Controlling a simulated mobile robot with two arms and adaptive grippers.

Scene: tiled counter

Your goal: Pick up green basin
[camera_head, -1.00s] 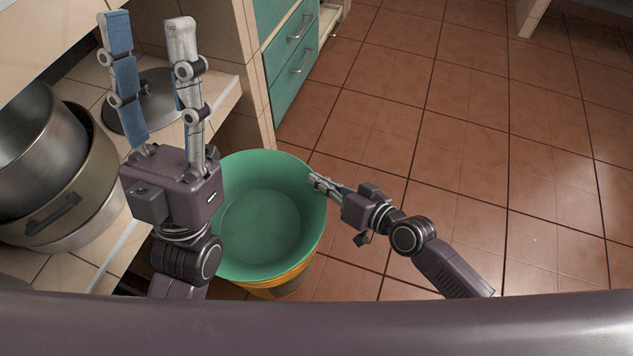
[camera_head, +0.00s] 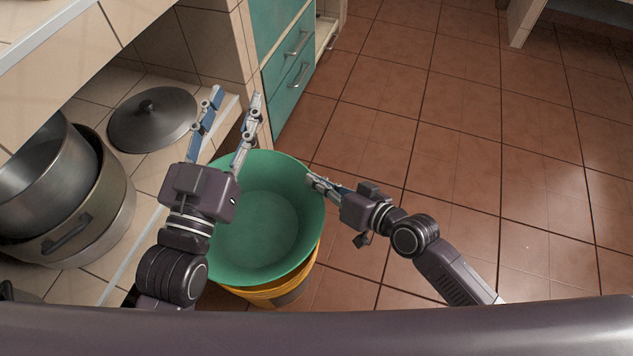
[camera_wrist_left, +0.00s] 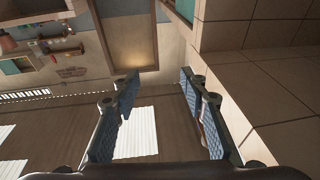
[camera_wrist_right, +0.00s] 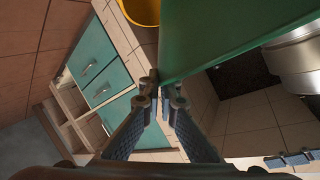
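The green basin (camera_head: 262,225) stands upright, nested in a yellow bucket (camera_head: 265,293) beside the counter in the head view. In the right wrist view its green wall (camera_wrist_right: 230,30) reaches down to the fingertips. My right gripper (camera_head: 314,183) is at the basin's right rim, its fingers closed together on the rim. My left gripper (camera_head: 236,95) is open and empty. It is above the basin's left side, with its fingers pointing away past the far rim. In the left wrist view the two fingers are apart, with nothing between them.
Nested metal pots (camera_head: 60,190) and a round lid (camera_head: 152,118) sit on the tiled shelf at left. A tiled pillar (camera_head: 215,55) and teal drawers (camera_head: 290,70) stand behind the basin. The tiled floor (camera_head: 450,150) at right is clear.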

